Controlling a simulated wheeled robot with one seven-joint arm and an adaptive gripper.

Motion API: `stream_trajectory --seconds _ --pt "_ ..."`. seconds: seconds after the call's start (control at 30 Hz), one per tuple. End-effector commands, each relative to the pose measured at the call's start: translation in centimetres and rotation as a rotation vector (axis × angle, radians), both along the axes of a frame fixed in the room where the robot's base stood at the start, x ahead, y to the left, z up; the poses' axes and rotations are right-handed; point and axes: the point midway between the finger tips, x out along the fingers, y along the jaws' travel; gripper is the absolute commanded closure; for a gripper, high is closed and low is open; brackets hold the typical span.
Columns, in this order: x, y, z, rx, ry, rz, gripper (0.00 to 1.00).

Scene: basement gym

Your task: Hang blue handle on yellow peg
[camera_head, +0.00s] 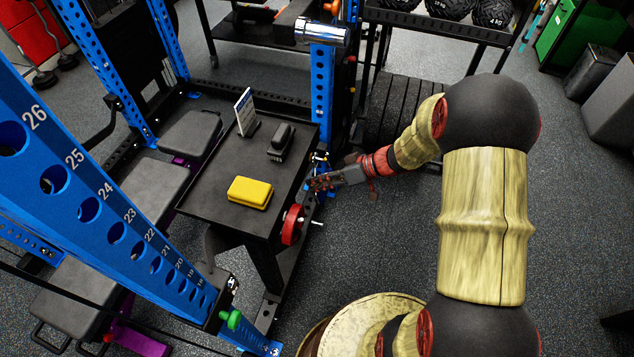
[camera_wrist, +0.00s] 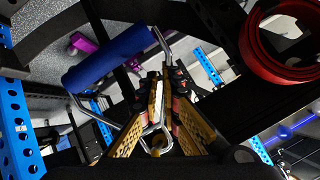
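The blue handle (camera_wrist: 110,57) is a thick blue grip on a bent metal frame, tilted at the upper left of the wrist view. My gripper (camera_wrist: 166,92) has its two gold-padded fingers close together on the handle's metal frame. The metal loop of the handle shows low between the fingers. A small yellow piece (camera_wrist: 157,150) is seen by that loop; I cannot tell whether it is the peg or whether the loop is around it. In the head view my gripper (camera_head: 322,183) is at the right edge of the black tray table, beside a rack upright. Fingers hide part of the frame.
The black tray table (camera_head: 215,185) holds a yellow block (camera_head: 250,192), a dark brush-like object (camera_head: 281,142) and a white card stand (camera_head: 246,112). A red disc (camera_head: 292,224) is at its right side. Blue rack uprights (camera_head: 322,92) stand close by.

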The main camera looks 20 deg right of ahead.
Motion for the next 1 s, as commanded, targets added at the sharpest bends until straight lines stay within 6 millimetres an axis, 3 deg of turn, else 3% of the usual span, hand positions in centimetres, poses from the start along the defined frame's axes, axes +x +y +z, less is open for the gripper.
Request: stream_trajectory --seconds 0.33,0.67,1.0 --pt "0.0 0.0 0.0 0.0 0.0 0.0 0.74" --pt "-0.1 -0.2 0.1 0.0 0.001 -0.001 0.74" --pt "-1.8 -4.1 3.3 -0.002 -0.003 -0.005 0.74"
